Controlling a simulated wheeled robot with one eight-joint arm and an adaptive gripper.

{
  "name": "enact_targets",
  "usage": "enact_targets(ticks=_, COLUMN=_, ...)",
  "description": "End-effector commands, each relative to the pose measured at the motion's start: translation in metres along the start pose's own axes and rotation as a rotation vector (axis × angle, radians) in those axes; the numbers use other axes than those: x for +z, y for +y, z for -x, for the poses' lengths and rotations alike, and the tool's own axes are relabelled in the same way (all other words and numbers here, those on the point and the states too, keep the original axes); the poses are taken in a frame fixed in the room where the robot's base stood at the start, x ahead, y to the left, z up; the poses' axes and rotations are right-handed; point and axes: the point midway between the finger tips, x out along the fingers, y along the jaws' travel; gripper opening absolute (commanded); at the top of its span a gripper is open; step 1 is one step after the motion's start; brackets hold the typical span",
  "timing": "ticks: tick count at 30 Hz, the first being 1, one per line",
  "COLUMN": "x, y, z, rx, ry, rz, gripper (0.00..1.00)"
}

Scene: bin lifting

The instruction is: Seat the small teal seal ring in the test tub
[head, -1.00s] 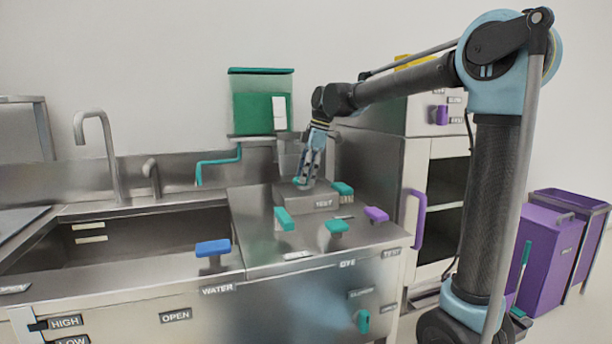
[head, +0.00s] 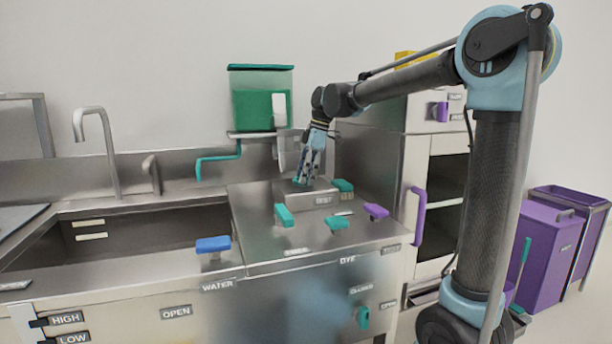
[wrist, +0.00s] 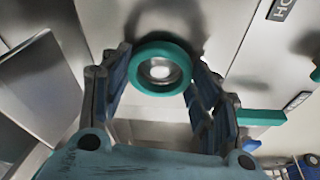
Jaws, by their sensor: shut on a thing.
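The small teal seal ring (wrist: 136,68) is between my gripper's fingers in the wrist view. A shiny round metal piece (wrist: 159,69) shows through its opening. I cannot tell whether the ring touches it. My gripper (wrist: 158,80) is shut on the ring, one finger on each side. In the head view my gripper (head: 304,182) points down at the top of the low steel test tub (head: 322,200), which has a label on its front. The ring is too small there to make out clearly, and the tub's inside is hidden.
Teal handles (head: 284,215) and a purple handle (head: 376,210) stand on the counter close around the tub. A green tank (head: 260,104) is behind on the wall. The sink (head: 140,235) lies left, and a cabinet (head: 436,190) stands right.

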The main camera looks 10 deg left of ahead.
Motion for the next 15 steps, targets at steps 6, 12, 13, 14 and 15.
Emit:
enact_targets(ticks=6, x=0.0, y=0.0, z=-0.0002, rx=0.0, ry=0.0, rz=0.0, gripper=0.4)
enact_targets(ticks=12, x=0.0, y=0.0, z=-0.0001, rx=0.0, ry=0.0, rz=0.0, gripper=0.79)
enact_targets(ticks=13, x=-0.0001, y=0.0, z=-0.0001, rx=0.0, ry=0.0, rz=0.0, gripper=0.79)
enact_targets(ticks=14, x=-0.0001, y=0.0, z=-0.0001, rx=0.0, ry=0.0, rz=0.0, gripper=0.79)
enact_targets(ticks=15, x=-0.0001, y=0.0, z=-0.0001, rx=0.0, ry=0.0, rz=0.0, gripper=0.79)
